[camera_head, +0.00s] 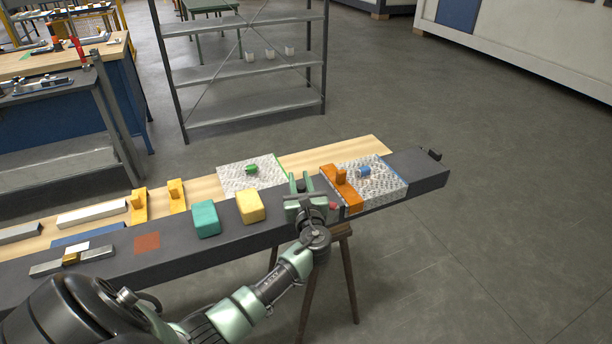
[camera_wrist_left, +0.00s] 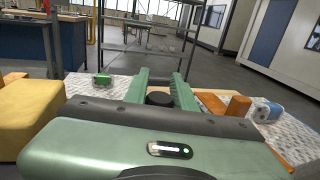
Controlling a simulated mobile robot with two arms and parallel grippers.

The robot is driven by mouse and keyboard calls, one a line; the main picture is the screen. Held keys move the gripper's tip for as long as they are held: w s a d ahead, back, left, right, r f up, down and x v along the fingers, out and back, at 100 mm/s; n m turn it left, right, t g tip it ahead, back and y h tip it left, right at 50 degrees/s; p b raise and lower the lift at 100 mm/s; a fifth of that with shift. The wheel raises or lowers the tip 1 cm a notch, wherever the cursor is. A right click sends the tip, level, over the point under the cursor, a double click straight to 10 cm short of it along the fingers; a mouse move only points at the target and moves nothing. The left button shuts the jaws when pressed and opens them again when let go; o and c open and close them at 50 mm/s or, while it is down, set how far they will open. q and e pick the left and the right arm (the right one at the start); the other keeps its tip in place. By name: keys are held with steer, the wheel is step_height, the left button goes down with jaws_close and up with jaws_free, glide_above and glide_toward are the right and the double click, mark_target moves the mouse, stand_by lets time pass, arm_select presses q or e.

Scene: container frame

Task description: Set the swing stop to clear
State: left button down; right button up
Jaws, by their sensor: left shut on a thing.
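My left gripper (camera_head: 304,187) is over the dark beam, with its jaws pointing away from me. In the left wrist view its fingers (camera_wrist_left: 160,84) stand either side of a dark round knob (camera_wrist_left: 159,98), and it is shut on this knob. The gripper hides what the knob belongs to, so I cannot tell how the swing stop is turned. An orange bar with an upright block (camera_head: 340,186) lies across the beam just right of the gripper. My right gripper is not in view.
A yellow block (camera_head: 250,206) and a teal block (camera_head: 206,218) stand left of the gripper. A green part (camera_head: 251,169) lies on a speckled mat behind. A blue part (camera_head: 363,171) lies on another mat (camera_head: 390,184) at right.

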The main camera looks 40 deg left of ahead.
arm_select(q)
steer(key=s+n+g+y, duration=0.1)
steer(key=n+g+y, duration=0.1)
steer(key=s+n+g, duration=0.1)
steer(key=shift+s+d+g+y, duration=0.25)
steer(key=shift+s+g+y, duration=0.05)
steer(key=shift+g+y, duration=0.1)
steer(key=s+n+g+y, duration=0.1)
steer(key=g, duration=0.1)
steer(key=s+d+n+g, duration=0.1)
steer(key=s+n+g, duration=0.1)
steer(key=shift+d+g+y, duration=0.1)
steer(key=shift+g+y, duration=0.3)
steer(key=shift+s+d+n+g+b, duration=0.35)
steer(key=shift+s+n+g, duration=0.3)
steer(key=shift+g, duration=0.45)
steer(key=shift+s+d+n+g+b, duration=0.25)
steer(key=shift+s+d+n+g, duration=0.15)
steer(key=shift+n+g, duration=0.6)
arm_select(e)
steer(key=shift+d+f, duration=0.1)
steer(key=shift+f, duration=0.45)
arm_select(q)
steer(key=c, duration=1.4)
jaws_free()
steer(key=shift+c, duration=0.2)
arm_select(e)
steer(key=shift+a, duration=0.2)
arm_select(q)
steer(key=shift+d, duration=0.1)
